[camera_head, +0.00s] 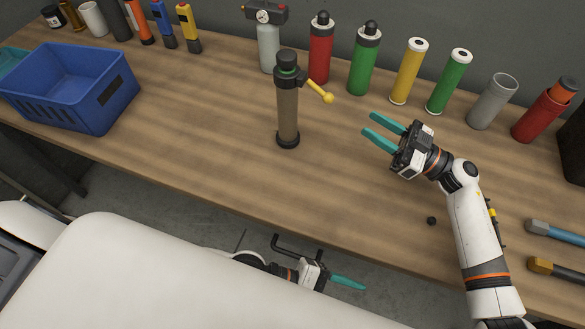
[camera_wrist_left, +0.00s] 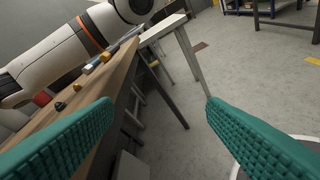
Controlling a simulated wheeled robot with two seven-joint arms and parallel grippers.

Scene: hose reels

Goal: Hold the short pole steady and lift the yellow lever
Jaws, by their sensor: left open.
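The short pole (camera_head: 287,112) stands upright on the wooden table, with a brown body and a black cap and base. The yellow lever (camera_head: 320,91) sticks out from its upper right side and slopes down to a round knob. My right gripper (camera_head: 368,124) is open and empty, to the right of the pole and apart from the lever. My left gripper (camera_head: 362,287) is low in front of the table's front edge, partly hidden in the head view. In the left wrist view its teal fingers (camera_wrist_left: 158,106) are wide apart with nothing between them.
A blue basket (camera_head: 70,90) stands at the left. Several cylinders, including a red bottle (camera_head: 321,50) and a green bottle (camera_head: 364,62), line the back. A small black knob (camera_head: 431,221) and tool handles (camera_head: 555,233) lie at the right. The table in front of the pole is clear.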

